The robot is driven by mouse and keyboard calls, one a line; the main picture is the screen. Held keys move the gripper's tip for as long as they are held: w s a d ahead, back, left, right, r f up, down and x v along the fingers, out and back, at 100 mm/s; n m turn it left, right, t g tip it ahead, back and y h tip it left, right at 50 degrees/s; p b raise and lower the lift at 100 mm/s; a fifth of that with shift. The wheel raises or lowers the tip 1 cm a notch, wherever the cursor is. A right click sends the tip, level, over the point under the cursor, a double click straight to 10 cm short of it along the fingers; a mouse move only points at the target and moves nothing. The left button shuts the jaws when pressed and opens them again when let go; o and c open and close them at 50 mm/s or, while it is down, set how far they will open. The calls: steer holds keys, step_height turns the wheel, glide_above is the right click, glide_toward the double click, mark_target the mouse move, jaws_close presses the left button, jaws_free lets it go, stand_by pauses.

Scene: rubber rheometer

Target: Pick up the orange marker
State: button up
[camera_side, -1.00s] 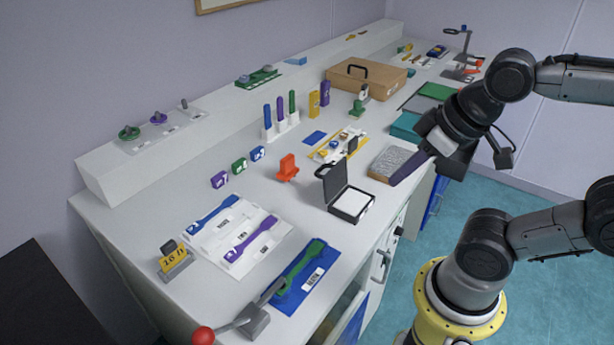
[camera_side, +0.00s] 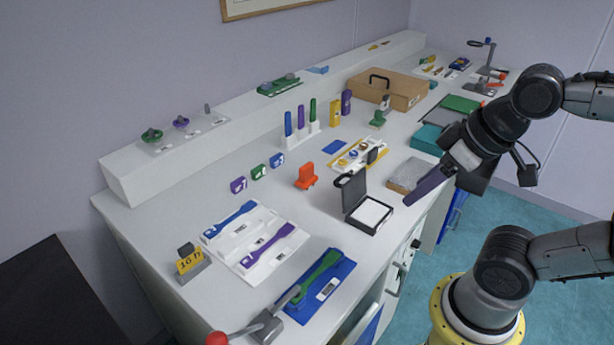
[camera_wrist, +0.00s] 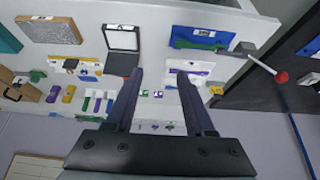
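The orange marker (camera_side: 306,176) appears to be the small upright orange piece on the white bench, left of the open black case, in the side view. I cannot make it out clearly in the wrist view, where the finger may cover part of that area. My gripper (camera_side: 410,200) is at the bench's front edge, right of the black case and well apart from the orange piece. In the wrist view, the two dark fingers of my gripper (camera_wrist: 160,72) stand apart with nothing between them.
The open black case (camera_side: 368,213) stands between my gripper and the orange piece. A grey textured block (camera_side: 406,174) is beside my fingers. A white rack (camera_side: 301,136) holds blue, purple and green pens. Small coloured blocks (camera_side: 259,172) stand left of the orange piece.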

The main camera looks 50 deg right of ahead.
steer(key=o, duration=0.3)
steer(key=shift+o, duration=0.2)
